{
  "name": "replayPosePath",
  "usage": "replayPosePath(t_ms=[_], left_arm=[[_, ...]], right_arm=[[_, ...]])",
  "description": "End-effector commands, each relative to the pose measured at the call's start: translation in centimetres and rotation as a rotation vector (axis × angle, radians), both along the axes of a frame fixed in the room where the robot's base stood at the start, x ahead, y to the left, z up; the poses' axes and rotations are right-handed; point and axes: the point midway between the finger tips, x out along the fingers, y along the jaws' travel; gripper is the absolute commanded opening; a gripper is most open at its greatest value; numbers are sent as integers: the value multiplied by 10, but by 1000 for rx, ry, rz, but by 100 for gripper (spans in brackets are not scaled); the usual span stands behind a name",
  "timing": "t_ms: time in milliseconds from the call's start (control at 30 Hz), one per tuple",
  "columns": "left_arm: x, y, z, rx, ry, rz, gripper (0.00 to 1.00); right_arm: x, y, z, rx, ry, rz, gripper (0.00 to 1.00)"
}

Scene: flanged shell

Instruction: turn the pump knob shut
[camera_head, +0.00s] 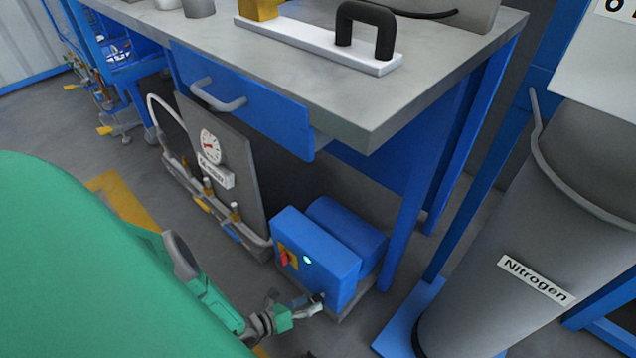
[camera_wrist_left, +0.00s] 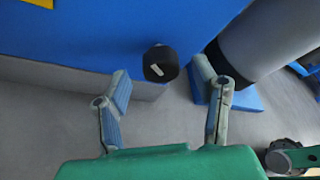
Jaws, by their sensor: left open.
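The pump (camera_head: 320,262) is a blue box with a cylindrical blue motor behind it, standing low under the bench. The black pump knob (camera_wrist_left: 160,64) with a white pointer mark is on the blue face in the left wrist view. My left gripper (camera_head: 314,306) is at the pump's lower front corner. In the left wrist view, its open fingers (camera_wrist_left: 162,82) lie to either side of the knob, with no visible contact. My right gripper is out of view.
A grey Nitrogen cylinder (camera_head: 520,250) stands on a blue base right of the pump. The bench (camera_head: 330,95) with a blue drawer (camera_head: 240,100) overhangs behind. A gauge panel (camera_head: 225,165) with pipes and valves is to the left. Grey floor is open in front.

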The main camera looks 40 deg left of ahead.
Motion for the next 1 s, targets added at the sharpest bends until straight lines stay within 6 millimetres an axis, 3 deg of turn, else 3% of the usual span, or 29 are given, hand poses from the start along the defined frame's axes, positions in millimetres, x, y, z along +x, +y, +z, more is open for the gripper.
replayPosePath(t_ms=[200,567,600,733,1000], left_arm=[[25,-9,-9,-1,-2,-1,54],[30,-11,-10,-1,0,0,54],[30,-11,-10,-1,0,0,50],[30,-11,-10,-1,0,0,5],[30,-10,-10,9,1,1,3]], right_arm=[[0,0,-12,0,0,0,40],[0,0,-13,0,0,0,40],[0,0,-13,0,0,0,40],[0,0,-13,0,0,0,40],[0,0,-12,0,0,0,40]])
